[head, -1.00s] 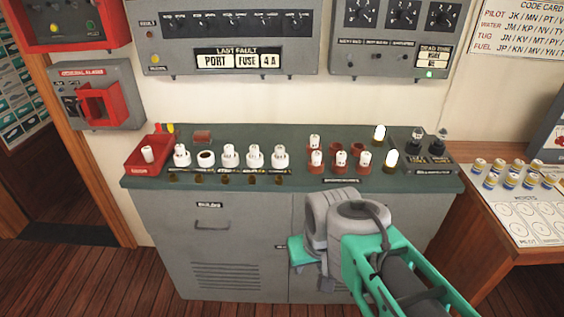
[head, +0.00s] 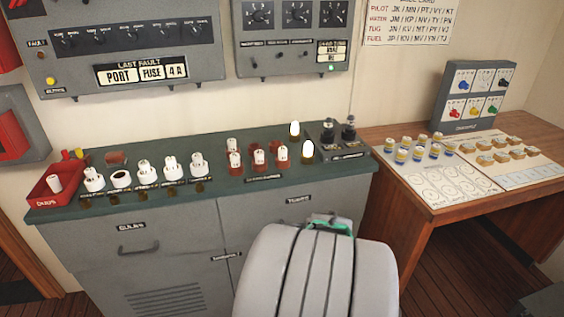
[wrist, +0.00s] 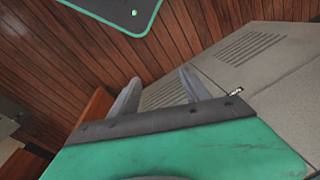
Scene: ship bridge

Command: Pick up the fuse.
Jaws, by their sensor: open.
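Several white fuses are in view, and I cannot tell which one the task means. Some stand in red holders (head: 259,157) at the right of the green-topped cabinet (head: 225,187). Others stand in white sockets (head: 171,169) along its left half; one white socket (head: 121,180) looks empty. A single white fuse (head: 54,183) is in the red DUDS tray (head: 45,197). My gripper (wrist: 159,77) shows in the wrist view with its two fingers apart and nothing between them, beside the cabinet front and above the wooden floor.
A wooden desk (head: 450,195) with small jars (head: 418,148) is to the right. Panels hang on the wall above; one reads PORT FUSE 4 A (head: 142,73).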

